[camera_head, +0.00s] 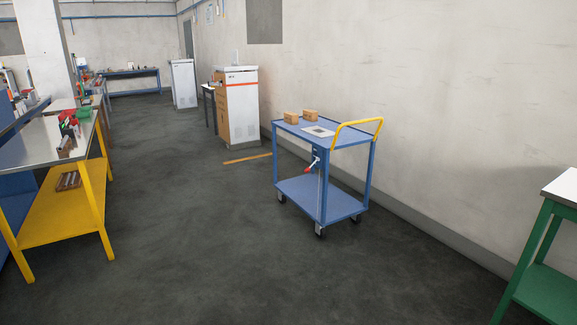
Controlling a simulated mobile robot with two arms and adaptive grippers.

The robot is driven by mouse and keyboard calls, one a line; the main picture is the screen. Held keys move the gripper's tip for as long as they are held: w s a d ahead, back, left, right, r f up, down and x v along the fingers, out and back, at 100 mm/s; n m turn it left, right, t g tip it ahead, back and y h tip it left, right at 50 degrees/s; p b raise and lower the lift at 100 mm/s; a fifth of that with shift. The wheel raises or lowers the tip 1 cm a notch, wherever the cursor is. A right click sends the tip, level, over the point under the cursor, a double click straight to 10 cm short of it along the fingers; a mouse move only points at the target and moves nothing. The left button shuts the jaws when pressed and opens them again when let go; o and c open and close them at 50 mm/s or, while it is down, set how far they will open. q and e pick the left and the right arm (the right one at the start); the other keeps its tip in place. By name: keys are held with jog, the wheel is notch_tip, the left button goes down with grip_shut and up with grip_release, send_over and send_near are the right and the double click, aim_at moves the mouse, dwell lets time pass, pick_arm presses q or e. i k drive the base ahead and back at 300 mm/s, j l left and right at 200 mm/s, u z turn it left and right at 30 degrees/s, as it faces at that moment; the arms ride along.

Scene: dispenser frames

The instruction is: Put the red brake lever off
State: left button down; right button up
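The red brake lever (311,164) is small and sits on the near end of a blue trolley (321,204), between its two shelves. A thin pale rod runs down beside the lever. The lever's red end points to the lower left; whether that is its on or off position I cannot tell. The trolley has a yellow push handle (358,123) on its right and stands on castors near the right-hand wall. Neither of my grippers is in view.
Two cardboard-coloured boxes (310,115) stand on the trolley's top shelf. A yellow-framed workbench (88,195) is at the left, a green-framed table (543,285) at the right edge. A white-and-wood cabinet (238,105) stands behind the trolley. The dark floor before the trolley is clear.

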aim_at(308, 168)
jog(key=i+j, duration=0.15)
jog(key=i, duration=0.95)
jog(key=i+j, duration=0.15)
jog(key=i, duration=0.95)
jog(key=i+j+z, duration=0.15)
jog(key=i+z, duration=0.25)
jog(key=i+j+z, duration=0.65)
jog(key=z, duration=0.15)
jog(key=i+j+z, duration=0.4)
jog(key=j, duration=0.15)
jog(key=i+j+z, duration=0.1)
jog(key=j, duration=0.15)
jog(key=j+z, duration=0.1)
jog(key=j, duration=0.15)
